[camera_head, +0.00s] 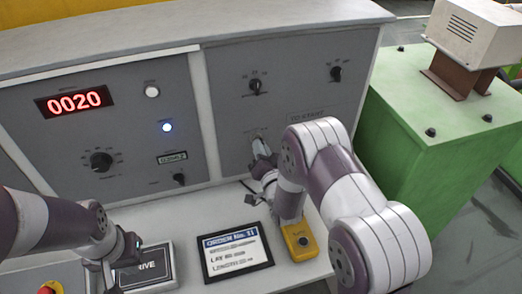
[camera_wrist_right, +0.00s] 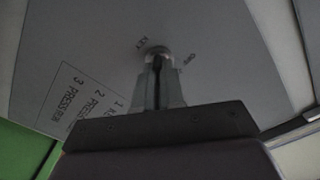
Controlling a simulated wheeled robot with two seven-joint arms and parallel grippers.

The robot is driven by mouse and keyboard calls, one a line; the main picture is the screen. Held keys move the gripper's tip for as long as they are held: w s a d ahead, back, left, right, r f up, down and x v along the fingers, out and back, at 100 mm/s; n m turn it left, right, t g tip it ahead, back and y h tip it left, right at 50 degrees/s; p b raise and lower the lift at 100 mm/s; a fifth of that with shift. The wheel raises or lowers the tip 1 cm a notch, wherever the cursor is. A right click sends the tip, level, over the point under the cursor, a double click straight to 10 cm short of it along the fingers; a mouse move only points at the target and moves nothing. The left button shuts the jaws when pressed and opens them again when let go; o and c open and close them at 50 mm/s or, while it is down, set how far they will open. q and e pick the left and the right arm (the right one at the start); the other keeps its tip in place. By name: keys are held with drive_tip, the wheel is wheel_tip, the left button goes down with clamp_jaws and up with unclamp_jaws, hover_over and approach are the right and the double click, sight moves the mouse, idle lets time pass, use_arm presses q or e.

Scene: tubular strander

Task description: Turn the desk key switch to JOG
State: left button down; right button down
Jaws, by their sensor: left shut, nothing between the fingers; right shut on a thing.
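The key switch (camera_wrist_right: 157,52) is on the grey sloped panel of the desk. Its round metal collar shows just beyond my right fingertips in the right wrist view, with the labels "KEY" and "OFF" beside it. My right gripper (camera_wrist_right: 157,72) is shut on the key at the collar; the fingers hide most of the key, and I cannot read its position. In the head view my right gripper (camera_head: 262,148) reaches this panel from the front, and the arm hides the area to its right. My left gripper (camera_head: 112,277) is shut and empty, low at left by the DRIVE plate (camera_head: 148,268).
An order card (camera_head: 236,250) and a yellow pendant box (camera_head: 300,241) lie on the desk top. A green machine housing (camera_head: 430,120) stands at right.

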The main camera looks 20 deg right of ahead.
drive_tip(key=shift+r+n+b, duration=0.15)
drive_tip(key=shift+n+b, duration=1.45)
drive_tip(key=shift+n, duration=1.9)
drive_tip(key=shift+w, duration=0.1)
drive_tip(key=c, duration=1.2)
unclamp_jaws()
drive_tip(key=shift+c, duration=0.2)
drive_tip(key=s+b, duration=0.2)
drive_tip(key=s, duration=1)
drive_tip(key=shift+s+d, duration=0.15)
drive_tip(key=shift+s, duration=0.15)
